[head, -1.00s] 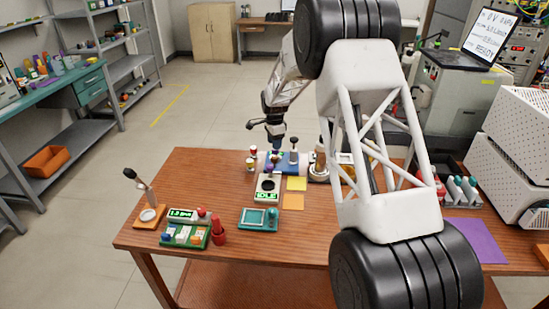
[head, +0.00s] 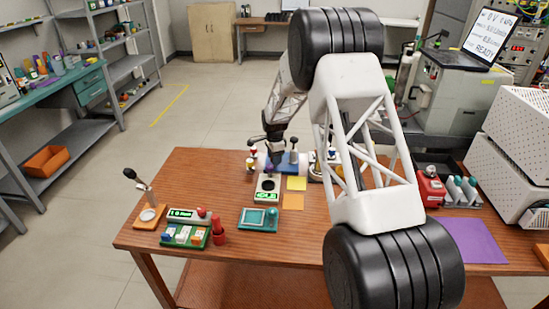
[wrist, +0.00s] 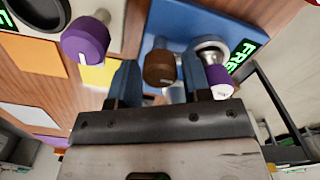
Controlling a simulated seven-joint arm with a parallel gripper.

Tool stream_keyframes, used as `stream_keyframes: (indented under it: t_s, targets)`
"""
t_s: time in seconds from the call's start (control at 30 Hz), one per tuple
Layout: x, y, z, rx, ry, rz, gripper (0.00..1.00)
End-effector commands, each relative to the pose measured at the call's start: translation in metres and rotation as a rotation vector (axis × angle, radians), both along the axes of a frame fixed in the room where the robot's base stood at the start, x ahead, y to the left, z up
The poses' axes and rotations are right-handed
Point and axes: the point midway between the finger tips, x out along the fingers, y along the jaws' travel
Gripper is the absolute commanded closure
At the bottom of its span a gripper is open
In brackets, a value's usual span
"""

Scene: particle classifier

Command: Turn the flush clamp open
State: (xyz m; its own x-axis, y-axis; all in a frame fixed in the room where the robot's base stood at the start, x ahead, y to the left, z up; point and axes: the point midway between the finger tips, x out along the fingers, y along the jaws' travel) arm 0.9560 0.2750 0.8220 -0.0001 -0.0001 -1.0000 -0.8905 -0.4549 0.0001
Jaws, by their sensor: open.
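My gripper (head: 274,157) is lowered over the blue device at the back of the table. In the wrist view my gripper's two fingers (wrist: 158,66) are open. A round brown knob (wrist: 159,68) on the device's blue base (wrist: 162,28) lies between them in the picture; I cannot tell whether either finger touches it. A purple knob (wrist: 217,82) and a silvery ring stand right of it, beside a green display (wrist: 242,54) that begins "FRE". I cannot tell which of these parts is the flush clamp. In the head view my gripper partly hides the device.
Another purple knob (wrist: 86,41) stands close left of the fingers. In the head view a white unit with a dark round opening (head: 268,186) sits just in front, with yellow and orange pads (head: 293,202) beside it. A dark-knobbed post (head: 294,158) stands close right.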

Motion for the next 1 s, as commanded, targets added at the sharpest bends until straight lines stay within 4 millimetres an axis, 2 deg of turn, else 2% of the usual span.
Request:
stream_keyframes:
  t_s: [0.27, 0.5, 0.77, 1.0]
  targets:
    - [0.0, 0.0, -0.0004, 0.0, 0.0, 0.0, 0.56]
    - [0.0, 0.0, -0.0002, 0.0, 0.0, 0.0, 0.9]
    - [-0.0001, 0.0, 0.0001, 0.0, 0.0, 0.019, 0.9]
    - [-0.0002, 0.0, 0.0005, 0.0, 0.0, 0.102, 0.9]
